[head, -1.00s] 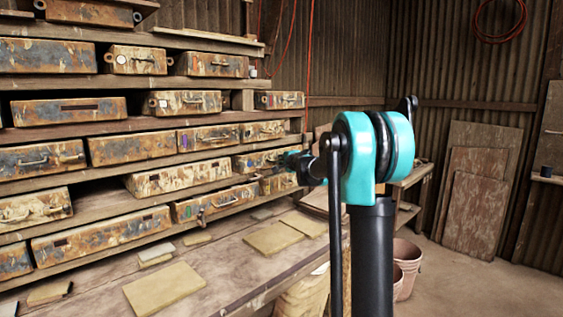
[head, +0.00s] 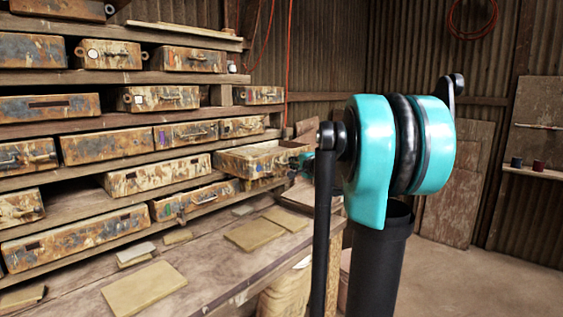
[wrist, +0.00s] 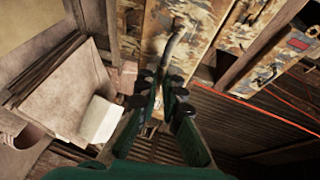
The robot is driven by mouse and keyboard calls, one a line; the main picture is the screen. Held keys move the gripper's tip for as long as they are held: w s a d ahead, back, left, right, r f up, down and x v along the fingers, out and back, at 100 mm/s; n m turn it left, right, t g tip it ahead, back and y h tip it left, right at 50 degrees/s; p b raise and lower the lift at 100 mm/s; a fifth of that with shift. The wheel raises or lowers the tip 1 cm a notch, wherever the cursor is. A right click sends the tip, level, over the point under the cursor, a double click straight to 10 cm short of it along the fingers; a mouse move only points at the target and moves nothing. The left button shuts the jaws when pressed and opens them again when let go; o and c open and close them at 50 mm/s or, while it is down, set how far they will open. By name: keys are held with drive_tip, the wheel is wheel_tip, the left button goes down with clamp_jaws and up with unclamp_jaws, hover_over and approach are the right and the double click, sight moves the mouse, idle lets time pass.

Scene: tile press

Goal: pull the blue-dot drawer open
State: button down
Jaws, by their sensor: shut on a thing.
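A rusty, paint-flaked drawer (head: 262,163) stands pulled partly out of the rack, its open top showing in the head view. My gripper (head: 303,161) is at its front, partly hidden behind my own arm. In the wrist view, the drawer front (wrist: 190,32) has a curved metal handle (wrist: 173,45), and my gripper (wrist: 160,95) is shut on that handle.
A wooden rack (head: 60,188) with several similar drawers fills the left. Below it a bench (head: 215,275) carries loose flat tiles (head: 145,288). Floor is clear at the lower right.

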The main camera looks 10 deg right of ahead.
drive_tip(key=shift+s+d+f, duration=0.1)
drive_tip(key=shift+s+d, duration=0.3)
drive_tip(key=shift+s, duration=0.2)
drive_tip(key=shift+s+d, duration=0.4)
drive_tip(key=shift+s, duration=0.2)
drive_tip(key=c, duration=1.7)
unclamp_jaws()
drive_tip(key=v, duration=1.2)
